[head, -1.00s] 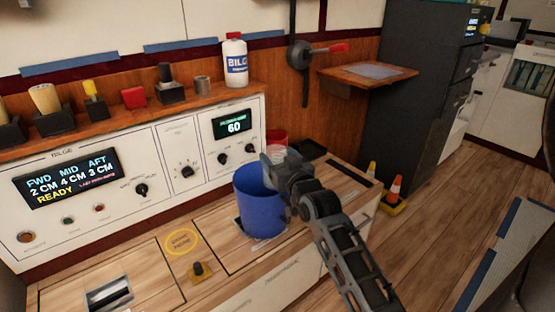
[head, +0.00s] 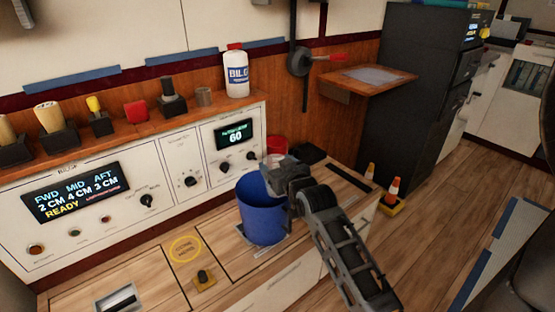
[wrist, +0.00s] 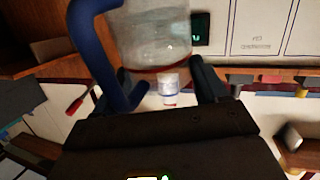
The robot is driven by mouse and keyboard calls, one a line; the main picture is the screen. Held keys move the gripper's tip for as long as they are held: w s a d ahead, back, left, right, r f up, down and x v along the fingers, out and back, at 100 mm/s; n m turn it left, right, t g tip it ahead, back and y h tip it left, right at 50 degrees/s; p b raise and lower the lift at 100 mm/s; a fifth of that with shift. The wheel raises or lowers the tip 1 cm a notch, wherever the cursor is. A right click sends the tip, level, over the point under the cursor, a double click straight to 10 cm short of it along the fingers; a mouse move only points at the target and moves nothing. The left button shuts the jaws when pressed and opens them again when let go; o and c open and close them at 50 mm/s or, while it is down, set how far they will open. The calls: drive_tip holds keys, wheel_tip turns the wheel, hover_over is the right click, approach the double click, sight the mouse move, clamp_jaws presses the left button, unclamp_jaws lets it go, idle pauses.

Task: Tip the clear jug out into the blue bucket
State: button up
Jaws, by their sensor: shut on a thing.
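The blue bucket (head: 262,215) stands upright on the wooden counter in the head view. My gripper (head: 280,168) is over the right part of its rim. It is shut on the clear jug (head: 272,160), which shows only as a small pale patch, mostly hidden by the gripper. In the wrist view the clear jug (wrist: 158,35) is large at the top between my fingers, with a blue curved handle at its left and a reddish band low on it. The wrist picture is turned over, so the jug's tilt and contents are hard to tell.
A red container (head: 277,146) stands just behind the bucket. A white bilge bottle (head: 236,70) and several knobs and levers line the shelf (head: 200,112) above the control panel.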

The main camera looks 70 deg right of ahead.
drive_tip(key=shift+w+r+n+g+y+p, duration=0.1)
drive_tip(key=shift+r+n+g+y+p, duration=0.55)
drive_tip(key=shift+p, duration=2.4)
drive_tip(key=g+y+p, duration=0.1)
drive_tip(key=p, duration=0.1)
drive_tip(key=g+p, duration=0.2)
drive_tip(key=w+g+y+p, duration=0.1)
drive_tip(key=p, duration=0.1)
drive_tip(key=shift+w+d+f+n+g+y+p, duration=0.1)
drive_tip(key=shift+d+f+n+g+y+p, duration=0.05)
drive_tip(key=shift+d+n+g+y+p, duration=0.2)
drive_tip(key=shift+w+f+g, duration=0.2)
drive_tip(key=shift+g, duration=0.1)
drive_tip(key=g, duration=0.1)
drive_tip(key=w+f+g+y, duration=0.1)
drive_tip(key=f+n+g+y+p, duration=0.1)
drive_tip(key=shift+w+d+f+g, duration=0.25)
drive_tip(key=shift+d+g, duration=0.05)
drive_tip(key=shift+d, duration=0.1)
drive_tip(key=shift+w+d+f+n+g+y+b, duration=0.2)
drive_tip(key=shift+w+f+g+y, duration=0.2)
drive_tip(key=shift+f+g, duration=0.3)
drive_tip(key=shift+w+d+f+n+g+y+b, duration=0.1)
drive_tip(key=shift+w+f+g+y+b, duration=0.2)
drive_tip(key=shift+f+g, duration=0.4)
drive_tip(key=shift+r, duration=0.1)
